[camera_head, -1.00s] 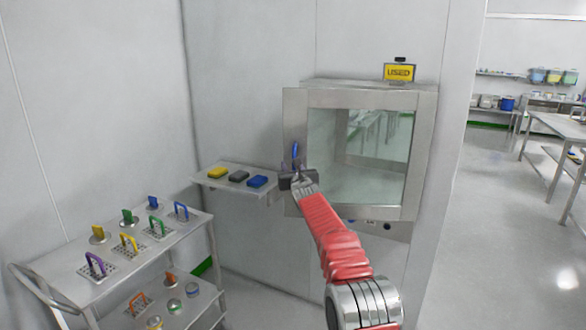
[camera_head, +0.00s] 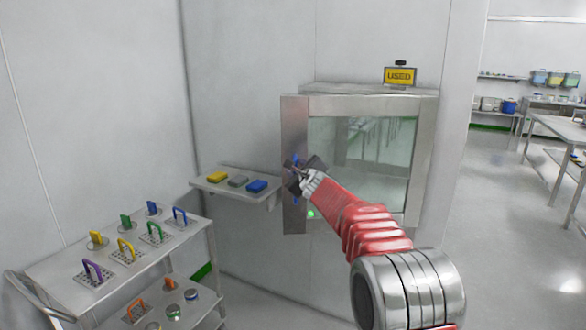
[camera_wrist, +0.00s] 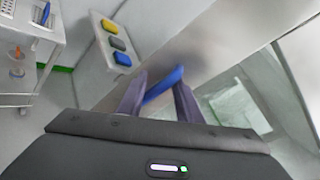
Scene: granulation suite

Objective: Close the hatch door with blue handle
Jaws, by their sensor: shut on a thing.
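The hatch door (camera_head: 293,128) is a steel-framed panel at the left front of the wall hatch, beside a glass window (camera_head: 375,150). Its left steel strip stands out past the hatch box's left edge; I cannot tell how wide any gap is. The blue handle (camera_wrist: 163,84) sits on the steel strip. My gripper (camera_head: 300,176) is shut on the blue handle and mostly hides it in the head view. In the wrist view my gripper (camera_wrist: 160,90) has its two purple-grey fingers on either side of the handle.
A wall shelf (camera_head: 215,188) with yellow, grey and blue blocks is close left of the door. A steel trolley (camera_head: 75,268) with coloured handled tools stands lower left. A yellow USED sign (camera_head: 400,76) is on the hatch top. Floor at right is clear before a bench.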

